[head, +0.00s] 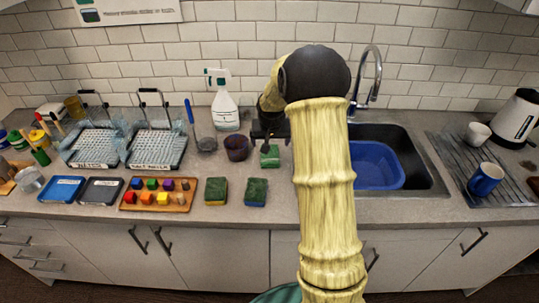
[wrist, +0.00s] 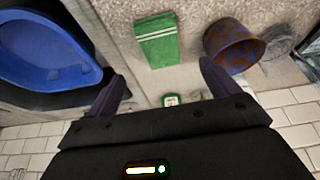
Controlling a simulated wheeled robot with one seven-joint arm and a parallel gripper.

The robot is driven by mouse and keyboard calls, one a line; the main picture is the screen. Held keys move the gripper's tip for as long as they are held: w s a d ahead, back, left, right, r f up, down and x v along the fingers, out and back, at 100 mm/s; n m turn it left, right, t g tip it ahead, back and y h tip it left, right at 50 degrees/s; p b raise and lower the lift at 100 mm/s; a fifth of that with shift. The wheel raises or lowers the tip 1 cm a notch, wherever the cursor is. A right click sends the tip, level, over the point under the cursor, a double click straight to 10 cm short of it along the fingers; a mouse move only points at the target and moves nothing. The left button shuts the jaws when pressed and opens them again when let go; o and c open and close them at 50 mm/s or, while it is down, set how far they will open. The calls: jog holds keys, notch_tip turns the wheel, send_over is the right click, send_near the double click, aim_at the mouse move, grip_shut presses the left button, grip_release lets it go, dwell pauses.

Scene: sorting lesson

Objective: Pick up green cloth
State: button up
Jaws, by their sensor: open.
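The green cloth (head: 270,156) lies on the counter just left of the sink. In the wrist view the green cloth (wrist: 157,41) is folded flat, with pale stripes across it. My gripper (head: 268,133) is above the counter near the cloth, partly hidden by my own arm in the head view. In the wrist view my gripper (wrist: 165,85) is open, with its fingers wide apart and nothing between them. The cloth lies beyond the fingertips, apart from them.
A dark cup (head: 236,148) stands close left of the cloth; it shows in the wrist view (wrist: 229,46) near one finger. A spray bottle (head: 224,108) stands behind. The sink with a blue basin (head: 375,172) is to the right. Two sponges (head: 216,190) lie in front.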

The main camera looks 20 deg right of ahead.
send_over(270, 154)
jog(key=s, duration=0.2)
jog(key=shift+a+f+p, duration=0.2)
jog(key=shift+f, duration=0.95)
jog(key=shift+a+f+p, duration=0.15)
jog(key=shift+f, duration=0.95)
jog(key=shift+p+x, duration=1)
jog(key=shift+x, duration=1.6)
jog(key=shift+a, duration=0.1)
jog(key=c, duration=1.1)
jog(key=shift+o, duration=0.2)
jog(key=shift+r, duration=0.1)
notch_tip(270, 154, up, 10)
jog(key=b, duration=0.2)
